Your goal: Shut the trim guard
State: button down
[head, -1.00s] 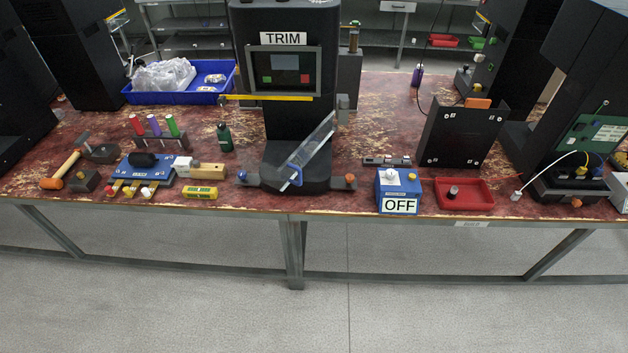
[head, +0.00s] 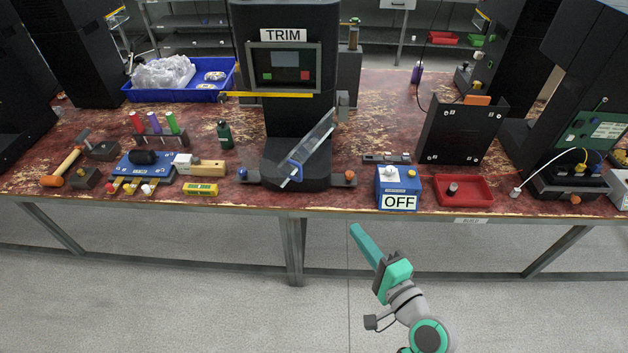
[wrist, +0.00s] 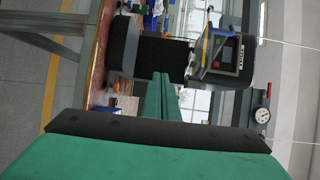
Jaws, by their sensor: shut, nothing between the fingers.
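The trim guard (head: 316,143) is a clear panel on the black TRIM machine (head: 285,119) at the middle of the bench. It stands tilted open, up and to the right, with a blue part at its lower end. My gripper (head: 354,228) is in front of the bench edge, below and right of the guard, apart from it. Its green fingers are together and hold nothing. In the wrist view, the shut fingers (wrist: 161,82) point toward the TRIM machine (wrist: 228,52), which appears sideways.
A blue OFF switch box (head: 397,188) stands right of the TRIM machine near the front edge, with a red tray (head: 463,190) beside it. A dark green bottle (head: 224,135) and a blue fixture (head: 145,164) are to the left. The floor in front is clear.

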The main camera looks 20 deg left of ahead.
notch_tip(320, 180, up, 11)
jog(key=s+n+g+y, duration=0.2)
jog(key=n+g+y, duration=0.2)
jog(key=n+g, duration=0.1)
jog(key=x, duration=1.3)
jog(key=shift+s+a+r+g, duration=0.15)
jog(key=shift+s+r+g, duration=0.15)
jog(key=shift+r, duration=0.25)
